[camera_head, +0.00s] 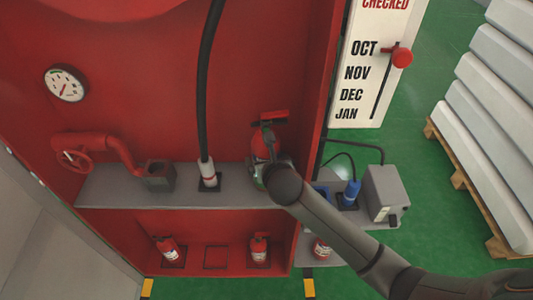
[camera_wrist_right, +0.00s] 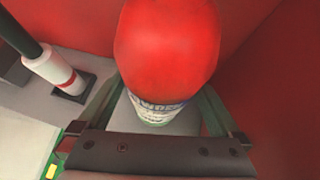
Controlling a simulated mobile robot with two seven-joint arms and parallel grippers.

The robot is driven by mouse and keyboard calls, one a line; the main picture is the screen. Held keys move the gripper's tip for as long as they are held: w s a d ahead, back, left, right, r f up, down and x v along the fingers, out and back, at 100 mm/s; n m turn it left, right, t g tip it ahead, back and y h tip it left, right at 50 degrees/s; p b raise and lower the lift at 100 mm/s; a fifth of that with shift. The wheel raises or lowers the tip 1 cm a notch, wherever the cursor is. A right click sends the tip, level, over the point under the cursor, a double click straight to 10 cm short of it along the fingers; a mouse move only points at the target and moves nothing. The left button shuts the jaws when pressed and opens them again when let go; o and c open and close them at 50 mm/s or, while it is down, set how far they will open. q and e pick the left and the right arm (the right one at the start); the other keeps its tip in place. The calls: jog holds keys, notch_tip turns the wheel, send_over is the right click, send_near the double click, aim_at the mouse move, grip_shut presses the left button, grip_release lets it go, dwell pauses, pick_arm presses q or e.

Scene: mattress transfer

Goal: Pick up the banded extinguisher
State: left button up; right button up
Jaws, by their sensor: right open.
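A large red extinguisher (camera_head: 264,142) stands on the grey shelf at the right end of the red cabinet. In the right wrist view the extinguisher (camera_wrist_right: 167,45) shows a pale printed band around its lower part. My right gripper (camera_wrist_right: 155,112) is open, with one finger on each side of that band. In the head view my right wrist hides the extinguisher's lower part. Smaller red extinguishers with pale labels stand below: one at left (camera_head: 168,249), one in the middle (camera_head: 259,248) and one at right (camera_head: 321,248), partly behind my arm. My left gripper is not in view.
A black hose with a red-and-white nozzle (camera_head: 208,174) stands left of the large extinguisher. The cabinet's side wall (camera_head: 322,100) is close on its right. A grey box (camera_head: 385,192) and a blue nozzle (camera_head: 351,190) are beyond. An empty square mark (camera_head: 215,257) lies on the lower level.

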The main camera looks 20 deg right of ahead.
jog(key=shift+c, duration=0.4)
grip_shut()
jog(key=shift+w+r, duration=0.1)
jog(key=shift+r, duration=0.05)
dwell(0.5)
